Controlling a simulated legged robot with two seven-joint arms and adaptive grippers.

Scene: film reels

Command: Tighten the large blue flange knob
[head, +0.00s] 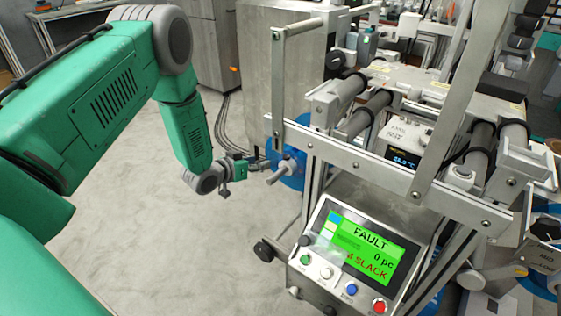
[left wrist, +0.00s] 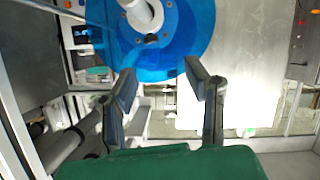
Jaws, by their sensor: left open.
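The large blue flange (head: 292,172) stands at the left side of the machine, partly hidden by the frame, with a grey shaft or knob (head: 280,173) sticking out of its middle. In the left wrist view the blue flange (left wrist: 190,38) fills the top centre, with the pale round shaft or knob (left wrist: 146,12) cut off by the top edge. My left gripper (head: 248,164) is just left of the flange. In the left wrist view its two fingers (left wrist: 160,76) are spread apart, with nothing between them, below the knob. My right gripper is not in view.
A control panel (head: 355,250) reading FAULT, with several buttons, stands below and right of the flange. Metal frame bars and rollers (head: 370,115) crowd the right. A grey cabinet (head: 262,75) stands behind. The floor (head: 180,250) at the left is clear.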

